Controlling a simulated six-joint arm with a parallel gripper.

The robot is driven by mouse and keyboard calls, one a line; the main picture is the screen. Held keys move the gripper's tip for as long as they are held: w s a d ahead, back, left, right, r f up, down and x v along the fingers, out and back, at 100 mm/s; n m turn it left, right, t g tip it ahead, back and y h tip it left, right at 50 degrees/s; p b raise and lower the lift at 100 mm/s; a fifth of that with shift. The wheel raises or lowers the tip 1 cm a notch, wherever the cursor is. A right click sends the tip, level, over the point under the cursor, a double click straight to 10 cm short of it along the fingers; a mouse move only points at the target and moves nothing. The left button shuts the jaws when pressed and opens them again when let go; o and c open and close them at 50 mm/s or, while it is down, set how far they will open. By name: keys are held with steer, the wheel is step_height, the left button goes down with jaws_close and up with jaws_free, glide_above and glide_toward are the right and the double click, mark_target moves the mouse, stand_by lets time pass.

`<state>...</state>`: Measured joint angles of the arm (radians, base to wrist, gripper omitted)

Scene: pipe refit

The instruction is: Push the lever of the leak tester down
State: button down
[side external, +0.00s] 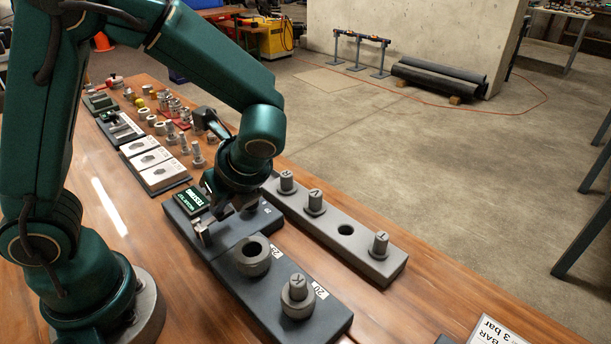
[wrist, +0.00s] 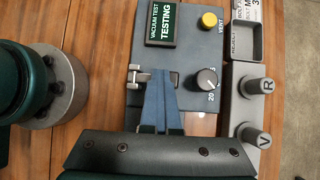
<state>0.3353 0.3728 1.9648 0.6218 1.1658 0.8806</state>
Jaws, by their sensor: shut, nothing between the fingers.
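The leak tester (side external: 180,221) is a dark grey box on the bench, with a green display (wrist: 167,24) that reads "VACUUM TEST TESTING". Its metal lever (side external: 203,235) lies low, close to the tester's top; its hinge end (wrist: 134,77) shows at the tester's left edge in the wrist view. My gripper (wrist: 159,76) is shut, with its fingertips together at the lever, covering part of it. Nothing is held between the fingers. In the side view my wrist hides part of the tester; whether the fingertips touch the lever I cannot tell.
A yellow vent button (wrist: 209,20) and a round knob (wrist: 204,80) stand right of the fingers. A grey rack with pegs (side external: 335,229) runs alongside. A dark block with a ring (side external: 253,258) and a capped plug (side external: 297,297) sits in front of the tester.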

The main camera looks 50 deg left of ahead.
mark_target(202, 228)
steer(key=shift+r, duration=0.1)
steer(key=shift+s+r, duration=0.4)
steer(key=shift+r, duration=0.25)
steer(key=shift+s+r, duration=0.35)
steer(key=shift+r, duration=0.3)
steer(key=shift+s+r, duration=0.4)
steer(key=shift+r, duration=0.35)
steer(key=shift+s+r, duration=0.35)
steer(key=shift+r, duration=0.4)
steer(key=shift+s+r, duration=0.4)
steer(key=shift+r, duration=0.35)
